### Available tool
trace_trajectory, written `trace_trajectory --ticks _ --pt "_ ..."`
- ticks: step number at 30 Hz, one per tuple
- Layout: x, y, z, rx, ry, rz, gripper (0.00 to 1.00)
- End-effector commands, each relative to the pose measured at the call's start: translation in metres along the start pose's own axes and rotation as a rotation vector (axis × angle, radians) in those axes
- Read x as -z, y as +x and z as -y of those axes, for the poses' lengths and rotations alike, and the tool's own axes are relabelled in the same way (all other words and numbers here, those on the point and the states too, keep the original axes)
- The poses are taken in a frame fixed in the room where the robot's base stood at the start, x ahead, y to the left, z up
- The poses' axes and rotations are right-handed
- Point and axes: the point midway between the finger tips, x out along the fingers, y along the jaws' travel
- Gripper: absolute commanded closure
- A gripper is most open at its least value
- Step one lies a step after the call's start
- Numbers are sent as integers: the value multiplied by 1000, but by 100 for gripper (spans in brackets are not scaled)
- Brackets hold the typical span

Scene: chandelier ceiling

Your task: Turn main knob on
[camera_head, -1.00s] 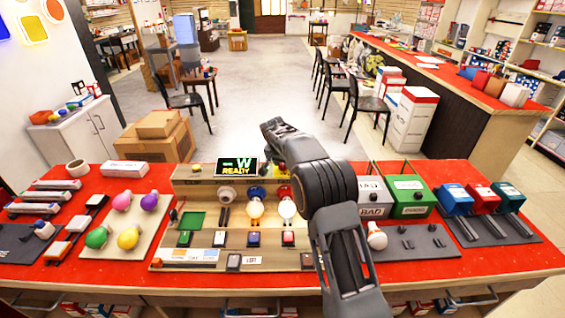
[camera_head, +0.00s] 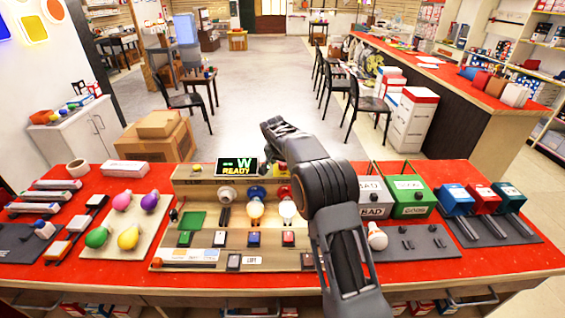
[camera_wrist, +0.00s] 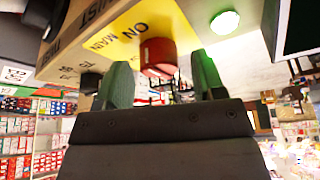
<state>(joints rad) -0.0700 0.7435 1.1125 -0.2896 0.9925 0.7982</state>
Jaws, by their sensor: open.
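The red main knob (camera_wrist: 158,56) sits on a yellow plate (camera_wrist: 122,32) marked "ON" and "MAIN" in the wrist view. My gripper (camera_wrist: 161,72) is open, with its two greenish fingers on either side of the knob's line. The knob appears between the fingertips; whether they touch it I cannot tell. In the head view my arm reaches over the right part of the test panel (camera_head: 200,217), and the fingers and knob are hidden or too small to make out.
A green lamp (camera_wrist: 224,22) glows near the yellow plate. A display (camera_head: 237,167) reads "READY" on the panel's back. Bulbs on a tray (camera_head: 110,246) lie left; grey and green boxes (camera_head: 409,197) stand right of my arm on the red table (camera_head: 90,272).

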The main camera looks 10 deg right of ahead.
Motion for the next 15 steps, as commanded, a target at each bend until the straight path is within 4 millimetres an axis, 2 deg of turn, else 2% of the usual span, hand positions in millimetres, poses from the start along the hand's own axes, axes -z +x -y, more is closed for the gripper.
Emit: trace_trajectory --ticks 5,15 --pt "0 -27 1 4 0 -4 37" --pt "0 -95 1 3 -1 -2 37"
